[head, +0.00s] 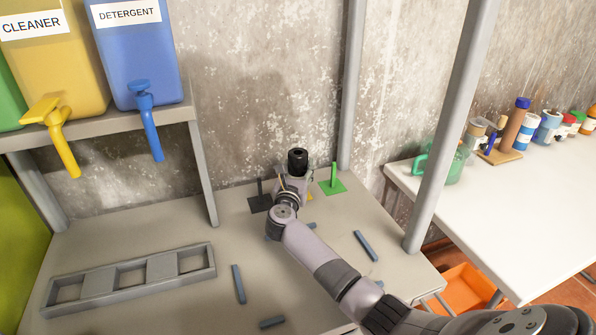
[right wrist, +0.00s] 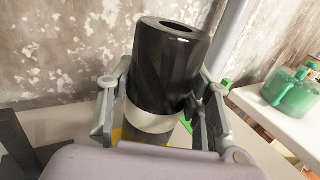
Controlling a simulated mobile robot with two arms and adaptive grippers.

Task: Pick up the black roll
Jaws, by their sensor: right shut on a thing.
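The black roll (head: 298,160) stands roughly upright at the end of my right arm, near the back wall. My right gripper (head: 292,182) is shut on it. In the right wrist view the black roll (right wrist: 168,70) sits between the two fingers of the right gripper (right wrist: 160,112), with a round hole in its top end. A silver band shows below its black part. The right gripper hides the roll's lower end, so I cannot tell whether it touches anything below. My left gripper is not in view.
A black stand (head: 259,203) and a green stand (head: 333,185) with upright pegs flank the gripper. Several blue-grey bars (head: 366,245) lie on the grey table. A grey three-opening frame (head: 130,278) lies left. Yellow and blue dispensers (head: 140,60) stand on a shelf. A metal post (head: 455,120) rises right.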

